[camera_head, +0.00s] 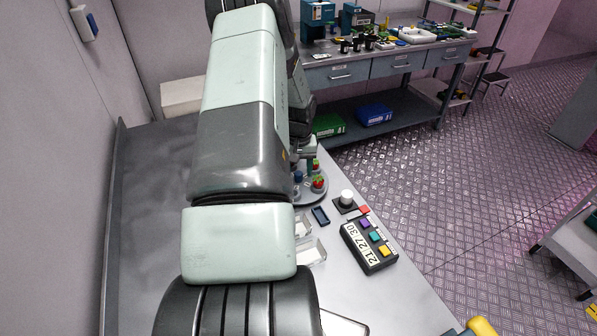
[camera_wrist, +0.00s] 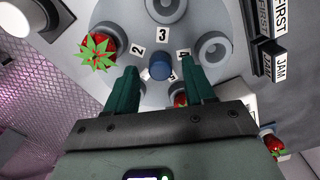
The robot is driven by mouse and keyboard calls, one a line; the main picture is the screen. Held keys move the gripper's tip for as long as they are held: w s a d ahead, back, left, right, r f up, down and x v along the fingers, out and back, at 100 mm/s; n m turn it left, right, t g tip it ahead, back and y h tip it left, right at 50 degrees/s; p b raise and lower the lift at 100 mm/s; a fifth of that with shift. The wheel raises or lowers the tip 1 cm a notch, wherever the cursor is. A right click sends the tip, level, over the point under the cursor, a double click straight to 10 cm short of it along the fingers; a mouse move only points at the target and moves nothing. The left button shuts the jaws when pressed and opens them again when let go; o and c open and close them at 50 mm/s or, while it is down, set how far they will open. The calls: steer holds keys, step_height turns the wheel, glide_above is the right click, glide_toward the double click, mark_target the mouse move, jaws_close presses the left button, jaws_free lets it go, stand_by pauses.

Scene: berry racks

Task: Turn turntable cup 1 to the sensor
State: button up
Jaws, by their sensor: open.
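The turntable is a grey disc (camera_wrist: 140,22) seen from above in the wrist view, with number labels 2, 3 and 4 readable. A blue knob (camera_wrist: 160,66) stands at its middle. A strawberry (camera_wrist: 97,51) sits in the cup by label 2. The cups by 3 (camera_wrist: 165,9) and 4 (camera_wrist: 213,49) look empty. Another red berry (camera_wrist: 180,99) is partly hidden by a finger. Label 1 is not readable. My gripper (camera_wrist: 160,72) is open, its fingers on either side of the knob, apart from it. In the head view the turntable (camera_head: 315,198) is partly hidden by my arm.
A white-topped cylinder (camera_head: 347,197) stands right of the turntable. A button box (camera_head: 369,248) with a number display is in front of it. Clear trays (camera_head: 310,252) lie beside my arm. FIRST and JAM labels (camera_wrist: 279,66) are at right. I cannot tell which part is the sensor.

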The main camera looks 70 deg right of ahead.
steer(key=shift+f, duration=0.7)
jaws_close()
